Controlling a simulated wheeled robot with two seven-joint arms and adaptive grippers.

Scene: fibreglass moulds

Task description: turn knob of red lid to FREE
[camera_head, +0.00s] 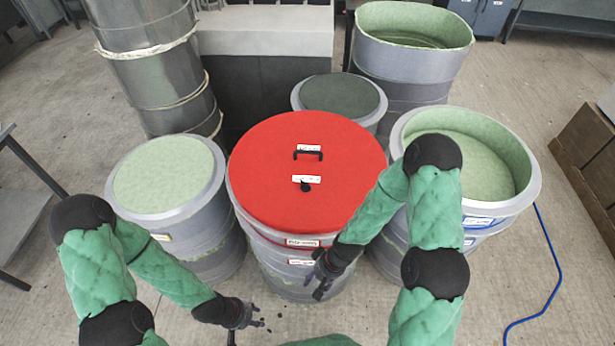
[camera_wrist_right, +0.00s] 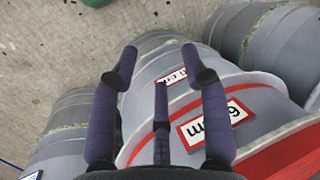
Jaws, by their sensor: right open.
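The red lid (camera_head: 270,200) lies flat on the middle drum. It has a black knob (camera_head: 305,186) with a white label (camera_head: 306,179) just behind it, too small to read. My right gripper (camera_head: 321,283) is low, in front of the drum's side and below the lid's front edge, apart from the knob. In the right wrist view it (camera_wrist_right: 160,68) is open and empty, its fingers spread towards the drum wall. The red lid's edge (camera_wrist_right: 285,158) shows at lower right there; the knob does not. My left gripper (camera_head: 250,319) is low at front left, with fingers spread and nothing in them.
A black handle (camera_head: 308,153) stands up from the lid behind the knob. A green-topped drum (camera_head: 165,175) is on the left, an open drum (camera_head: 470,150) on the right, and a dark-topped drum (camera_head: 342,94) behind. A blue cable (camera_head: 545,270) lies on the floor at right.

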